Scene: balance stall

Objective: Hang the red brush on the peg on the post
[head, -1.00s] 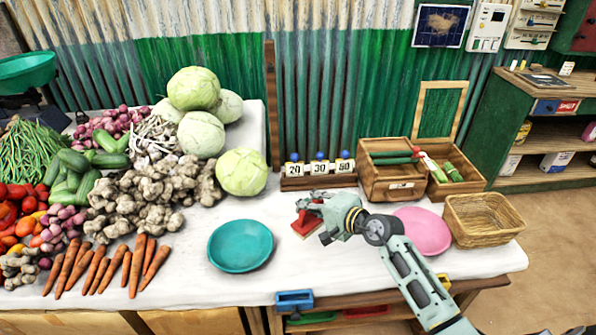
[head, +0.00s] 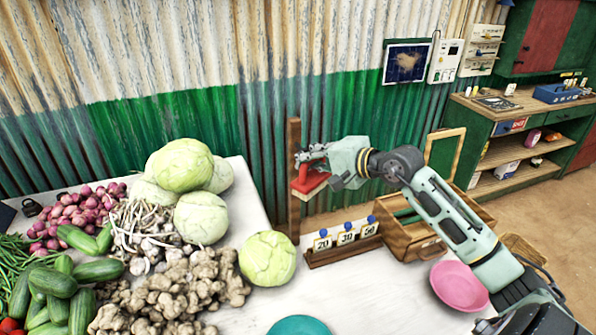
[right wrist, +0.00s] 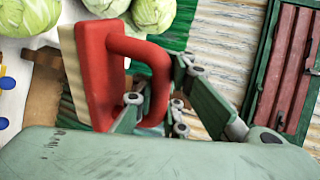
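The red brush (head: 308,183) is held up in front of the upright wooden post (head: 294,215), above the table. In the right wrist view, the brush (right wrist: 97,75) shows its red back, looped handle and pale bristle side. My right gripper (head: 318,158) is shut on the brush's handle; its fingers (right wrist: 155,105) sit around the loop. The brush overlaps the post in the head view, and I cannot tell whether they touch. I cannot make out the peg; the brush and gripper cover part of the post. My left gripper is not in view.
Cabbages (head: 267,258) and ginger (head: 185,285) fill the table to the left. A pink plate (head: 459,286) and teal plate (head: 299,326) lie in front. The corrugated wall (head: 200,60) is behind.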

